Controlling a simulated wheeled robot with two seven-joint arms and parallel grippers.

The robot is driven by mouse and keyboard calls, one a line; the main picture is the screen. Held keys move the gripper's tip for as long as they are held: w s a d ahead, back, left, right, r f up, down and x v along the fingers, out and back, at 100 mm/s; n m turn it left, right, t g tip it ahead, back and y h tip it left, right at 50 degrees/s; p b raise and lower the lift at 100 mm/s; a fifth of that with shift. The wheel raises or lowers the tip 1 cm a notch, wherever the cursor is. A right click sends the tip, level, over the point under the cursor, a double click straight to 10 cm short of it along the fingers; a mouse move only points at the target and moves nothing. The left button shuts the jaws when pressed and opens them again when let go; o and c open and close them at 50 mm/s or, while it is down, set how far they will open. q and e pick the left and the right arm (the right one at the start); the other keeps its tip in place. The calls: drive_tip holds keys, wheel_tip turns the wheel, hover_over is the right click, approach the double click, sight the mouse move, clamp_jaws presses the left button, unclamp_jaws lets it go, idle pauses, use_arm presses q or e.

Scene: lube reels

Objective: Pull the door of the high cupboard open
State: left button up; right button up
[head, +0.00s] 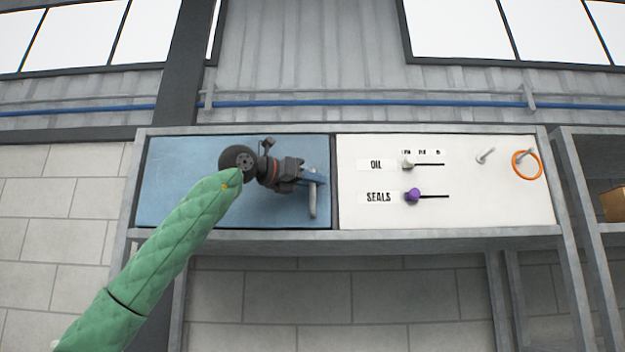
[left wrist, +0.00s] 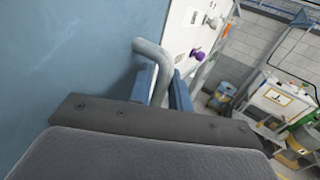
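The high cupboard's blue door (head: 190,185) is on the left half of the wall cupboard and looks closed, flush with the frame. Its grey bar handle (head: 313,203) stands near the door's right edge; the handle's bent end (left wrist: 150,52) shows in the left wrist view. My left gripper (head: 313,180) is at the handle, its two blue fingers (left wrist: 164,88) on either side of the bar. The fingers look closed on it with no clear gap. My green-sleeved left arm crosses the door's lower left. My right gripper is in neither view.
A white panel (head: 450,205) beside the door carries OIL and SEALS sliders, a purple knob (head: 413,195) and an orange ring (head: 540,165) on a peg. A shelf with a box (head: 614,204) is at right. Below the cupboard is open space.

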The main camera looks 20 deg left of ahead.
use_arm(q)
drive_tip(key=shift+c, duration=0.2)
clamp_jaws()
